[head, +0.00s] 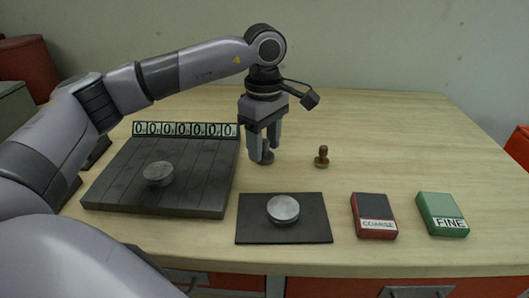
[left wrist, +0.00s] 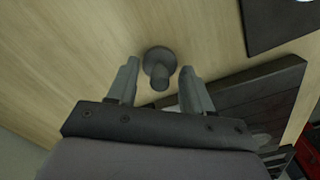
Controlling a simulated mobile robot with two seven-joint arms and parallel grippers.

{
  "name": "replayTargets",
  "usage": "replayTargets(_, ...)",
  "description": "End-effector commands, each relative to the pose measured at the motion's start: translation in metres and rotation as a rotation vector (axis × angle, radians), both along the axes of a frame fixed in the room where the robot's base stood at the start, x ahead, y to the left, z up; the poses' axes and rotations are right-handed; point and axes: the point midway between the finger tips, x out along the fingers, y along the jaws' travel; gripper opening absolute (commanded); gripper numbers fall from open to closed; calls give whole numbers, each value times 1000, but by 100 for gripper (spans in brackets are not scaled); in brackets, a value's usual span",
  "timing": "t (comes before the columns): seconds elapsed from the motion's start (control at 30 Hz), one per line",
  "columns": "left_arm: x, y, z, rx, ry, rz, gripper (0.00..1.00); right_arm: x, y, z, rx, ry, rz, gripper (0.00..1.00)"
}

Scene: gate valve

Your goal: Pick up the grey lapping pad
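The grey lapping pad (head: 268,157) is a small round-based piece with an upright knob handle, standing on the wooden table. In the head view it is partly hidden behind my left gripper (head: 263,155). In the left wrist view the grey pad (left wrist: 158,58) shows between the two fingertips of my left gripper (left wrist: 159,68), with gaps on both sides. The left gripper is open, points down, and its fingers straddle the handle without visibly touching it. My right gripper is not in view.
A similar brown pad (head: 321,157) stands just right. A dark slotted plate (head: 205,200) with a metal disc (head: 158,173) and number strip (head: 185,129) lies left. A black mat (head: 250,228) holds another disc (head: 283,208). Red COARSE (head: 372,208) and green FINE (head: 440,207) boxes lie front right.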

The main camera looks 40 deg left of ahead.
Motion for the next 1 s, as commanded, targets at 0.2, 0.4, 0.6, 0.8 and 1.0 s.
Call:
replayTargets(0.2,0,0,0,0,0,0,0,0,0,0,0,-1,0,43)
replayTargets(0.4,0,0,1,0,-1,0,0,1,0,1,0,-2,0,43)
replayTargets(0.6,1,0,7,-1,-4,0,0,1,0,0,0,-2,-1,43)
replayTargets(0.8,1,0,33,-1,-6,0,0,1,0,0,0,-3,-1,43)
replayTargets(1.0,1,-1,87,-3,-8,-1,0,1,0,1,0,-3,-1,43)
